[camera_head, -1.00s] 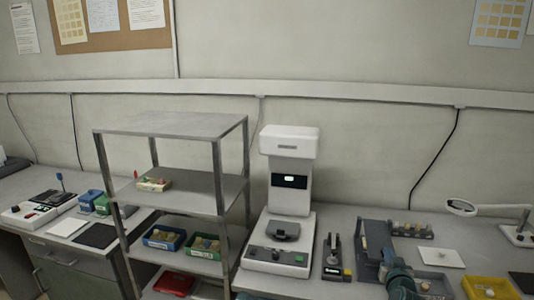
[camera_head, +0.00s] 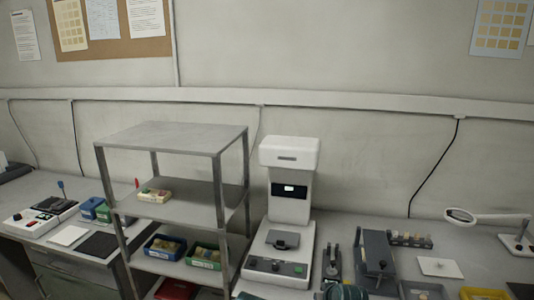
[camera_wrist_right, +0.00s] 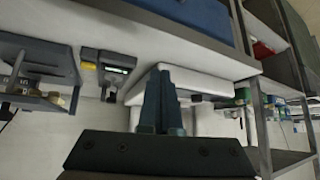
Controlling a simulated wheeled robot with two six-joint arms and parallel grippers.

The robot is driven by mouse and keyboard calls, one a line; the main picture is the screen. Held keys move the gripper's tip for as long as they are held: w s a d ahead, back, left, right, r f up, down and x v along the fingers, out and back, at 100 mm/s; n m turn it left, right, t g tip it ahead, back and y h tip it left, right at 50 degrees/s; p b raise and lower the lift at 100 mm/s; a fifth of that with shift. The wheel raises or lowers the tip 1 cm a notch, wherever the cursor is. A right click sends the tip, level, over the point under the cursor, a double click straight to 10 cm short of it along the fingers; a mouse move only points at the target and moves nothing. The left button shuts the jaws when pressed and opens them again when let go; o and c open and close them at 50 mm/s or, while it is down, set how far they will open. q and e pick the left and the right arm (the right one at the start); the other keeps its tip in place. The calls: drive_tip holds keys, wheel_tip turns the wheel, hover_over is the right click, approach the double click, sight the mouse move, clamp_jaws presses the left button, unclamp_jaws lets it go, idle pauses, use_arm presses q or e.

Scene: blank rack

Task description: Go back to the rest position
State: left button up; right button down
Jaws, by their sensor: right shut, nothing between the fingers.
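My right gripper (camera_wrist_right: 160,85) shows in the right wrist view, its two dark fingers together with nothing between them. The wrist picture is turned, with the bench edge and the white instrument (camera_wrist_right: 185,82) beyond the fingers; I cannot tell the exact gap. In the head view only a rounded dark green part of my right arm (camera_head: 345,292) shows at the bottom edge, in front of the bench; the gripper is out of that picture. My left gripper is in neither view.
A metal rack (camera_head: 172,136) with small bins stands left of the white instrument (camera_head: 290,200). Right of it are a grey fixture (camera_head: 377,252), a yellow tray (camera_head: 483,294) and a magnifier lamp (camera_head: 461,215). The rack's posts also show in the wrist view (camera_wrist_right: 262,125).

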drive_tip(key=s+a+n+g+h+p, duration=0.1)
drive_tip(key=s+a+g, duration=0.3)
drive_tip(key=s, duration=0.4)
drive_tip(key=s+a+n+g+h+p, duration=0.1)
drive_tip(key=s+a+g+h+p, duration=0.1)
drive_tip(key=s, duration=0.7)
drive_tip(key=a+g+p, duration=0.1)
drive_tip(key=a+g, duration=0.1)
drive_tip(key=a, duration=0.1)
drive_tip(key=shift+s+a+f+g, duration=0.15)
drive_tip(key=shift+a+f+g, duration=0.05)
drive_tip(key=shift+a+g, duration=0.15)
drive_tip(key=shift+d, duration=0.1)
